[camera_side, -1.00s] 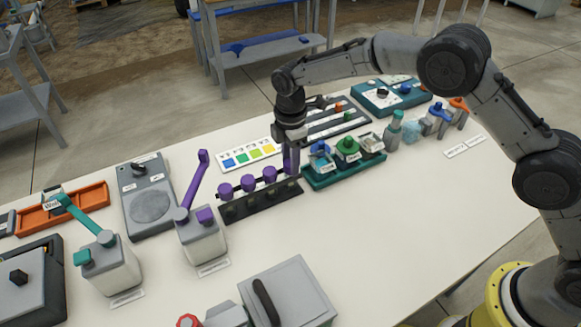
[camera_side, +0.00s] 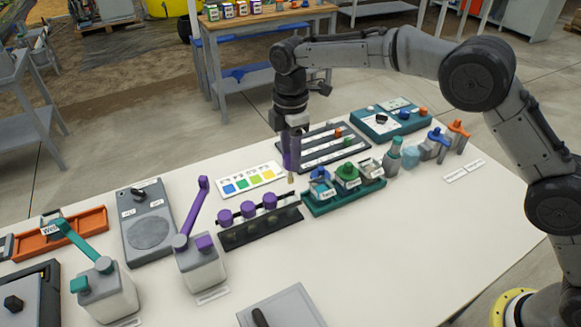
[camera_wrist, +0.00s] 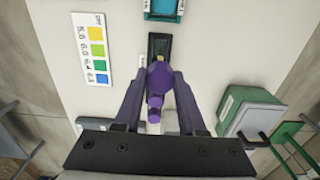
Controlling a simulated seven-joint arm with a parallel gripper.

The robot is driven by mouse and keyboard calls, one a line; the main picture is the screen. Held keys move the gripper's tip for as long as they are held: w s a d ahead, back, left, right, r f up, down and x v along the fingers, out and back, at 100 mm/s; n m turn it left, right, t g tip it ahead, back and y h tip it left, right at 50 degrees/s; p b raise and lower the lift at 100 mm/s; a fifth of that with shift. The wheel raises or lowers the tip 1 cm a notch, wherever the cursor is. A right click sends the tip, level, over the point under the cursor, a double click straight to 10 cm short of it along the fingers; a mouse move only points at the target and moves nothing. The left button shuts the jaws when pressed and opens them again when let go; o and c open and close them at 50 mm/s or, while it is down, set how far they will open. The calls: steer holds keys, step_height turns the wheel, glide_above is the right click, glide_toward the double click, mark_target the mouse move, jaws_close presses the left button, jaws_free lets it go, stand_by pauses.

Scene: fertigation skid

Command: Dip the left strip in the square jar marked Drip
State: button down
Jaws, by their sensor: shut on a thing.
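My gripper (camera_side: 291,160) is shut on a purple-handled piece (camera_wrist: 158,76) with a tan tip (camera_side: 290,179) pointing down. Three more purple handles stand in that rack: left (camera_side: 225,217), middle (camera_side: 247,209) and right (camera_side: 270,201). The teal tray (camera_side: 318,210) to the right holds a blue-topped jar (camera_side: 321,182), a green-topped jar (camera_side: 347,175) and a clear or white-topped jar (camera_side: 370,168). The jars carry labels; I cannot read any clearly as Drip.
A colour chart (camera_side: 251,178) lies behind the rack. A dark slotted tray (camera_side: 322,146) and a teal control box (camera_side: 388,118) stand further back. A white container with a purple arm (camera_side: 200,262) stands left of the rack.

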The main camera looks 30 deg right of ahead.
step_height(320, 180, up, 5)
steer(key=shift+f, duration=0.15)
steer(key=shift+w+d, duration=0.1)
steer(key=shift+d, duration=0.45)
steer(key=d+m, duration=0.6)
steer(key=d, duration=1.8)
steer(key=shift+f, duration=7.25)
step_height(320, 180, up, 8)
steer(key=shift+r, duration=0.25)
